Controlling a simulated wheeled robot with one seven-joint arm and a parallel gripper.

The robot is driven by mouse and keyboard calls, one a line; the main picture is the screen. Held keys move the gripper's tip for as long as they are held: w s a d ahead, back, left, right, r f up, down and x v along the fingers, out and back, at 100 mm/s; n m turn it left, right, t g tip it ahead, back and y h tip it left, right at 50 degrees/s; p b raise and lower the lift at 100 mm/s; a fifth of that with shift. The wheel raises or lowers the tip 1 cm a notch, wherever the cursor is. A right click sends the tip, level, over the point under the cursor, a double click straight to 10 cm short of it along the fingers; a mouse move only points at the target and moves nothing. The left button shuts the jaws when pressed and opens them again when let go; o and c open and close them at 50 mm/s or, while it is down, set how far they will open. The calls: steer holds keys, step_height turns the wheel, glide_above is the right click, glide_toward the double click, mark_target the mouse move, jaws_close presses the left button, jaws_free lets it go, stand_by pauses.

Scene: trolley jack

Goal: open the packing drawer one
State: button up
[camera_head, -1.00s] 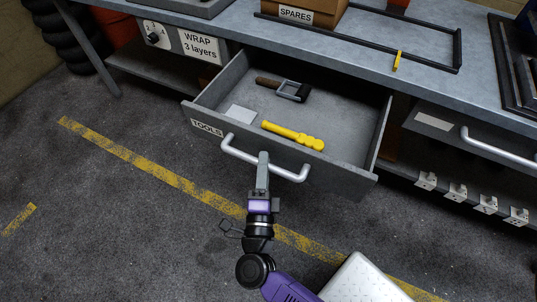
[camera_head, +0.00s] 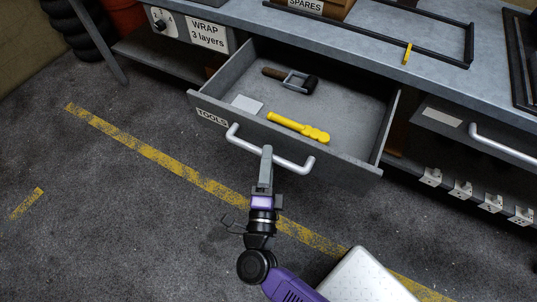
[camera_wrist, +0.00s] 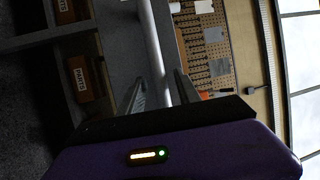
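The grey drawer labelled TOOLS (camera_head: 212,117) is pulled well out from under the workbench, its inside showing. Its silver bar handle (camera_head: 236,137) runs across the front. In the wrist view the handle (camera_wrist: 152,40) passes between the two fingers (camera_wrist: 158,85). A yellow tool (camera_head: 298,126), a dark tool with a brown handle (camera_head: 297,81) and a pale card (camera_head: 247,104) lie inside the drawer.
A WRAP panel (camera_head: 207,34) is at the left. The bench top (camera_head: 375,45) carries a black frame and a SPARES box (camera_head: 310,6). The floor before the drawer is clear.

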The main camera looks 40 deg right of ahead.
steer(key=v, duration=0.6)
steer(key=shift+s+a, duration=0.2)
steer(key=shift+f, duration=0.1)
steer(key=a+r+n+t+y, duration=0.4)
steer(key=r+n+t+y, duration=0.3)
steer(key=n, duration=0.5)
steer(key=s+d+r+n+g+y, duration=0.1)
steer(key=s+d+n+g+y, duration=0.2)
steer(key=s+n, duration=0.5)
steer(key=s+d+r+n+g+y, duration=0.2)
steer(key=s+n+g+y, duration=0.15)
steer(key=s+n, duration=0.45)
step_height(320, 180, up, 12)
steer(key=s+m+y+p, duration=0.1)
steer(key=s+p, duration=0.2)
steer(key=p, duration=0.9)
steer(key=shift+a+f+t, duration=0.2)
steer(key=shift+a+t, duration=0.15)
